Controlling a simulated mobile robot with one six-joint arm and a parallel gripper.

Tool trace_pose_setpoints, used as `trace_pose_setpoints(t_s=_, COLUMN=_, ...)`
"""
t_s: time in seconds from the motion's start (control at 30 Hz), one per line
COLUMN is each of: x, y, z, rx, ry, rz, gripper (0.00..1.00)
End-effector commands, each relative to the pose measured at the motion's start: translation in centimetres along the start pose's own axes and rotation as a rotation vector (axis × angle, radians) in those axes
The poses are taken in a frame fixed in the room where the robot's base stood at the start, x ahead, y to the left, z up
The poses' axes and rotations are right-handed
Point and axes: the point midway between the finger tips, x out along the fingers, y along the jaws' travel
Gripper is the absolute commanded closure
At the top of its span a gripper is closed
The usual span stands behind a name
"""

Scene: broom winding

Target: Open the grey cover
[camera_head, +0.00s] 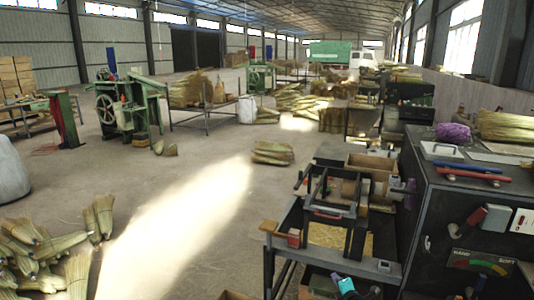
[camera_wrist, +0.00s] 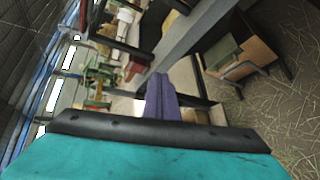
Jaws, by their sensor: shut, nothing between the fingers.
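A flat light-grey cover with a handle on it (camera_head: 441,151) lies on top of the dark cabinet (camera_head: 425,200) at the right of the head view. It looks closed and lies flat. I cannot make it out in the wrist view. My gripper (camera_wrist: 161,84) shows in the wrist view as purple fingers pressed together, with nothing between them. It is apart from the cover. A small teal and black shape (camera_head: 345,285) low in the head view may be part of my arm, but I cannot tell.
Red and blue tubes (camera_head: 470,170) lie just in front of the cover. Purple twine (camera_head: 453,133) and a straw bundle (camera_head: 507,125) lie behind it. A cluttered workbench (camera_head: 340,262) stands left of the cabinet. Open floor (camera_head: 190,200) lies further left.

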Motion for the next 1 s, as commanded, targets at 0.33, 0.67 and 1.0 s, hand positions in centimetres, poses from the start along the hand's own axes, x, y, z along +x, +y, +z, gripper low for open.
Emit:
trace_pose_setpoints(t_s=0.33, x=-2.6, y=-13.3, z=-7.9, rx=0.386, ry=-0.154, rz=-0.248, gripper=1.00)
trace_pose_setpoints(t_s=0.67, x=-10.0, y=-26.5, z=-14.0, rx=0.735, ry=-0.374, rz=-0.576, gripper=1.00)
trace_pose_setpoints(t_s=1.0, x=-21.6, y=-36.4, z=-19.7, rx=1.061, ry=-0.669, rz=-0.955, gripper=1.00)
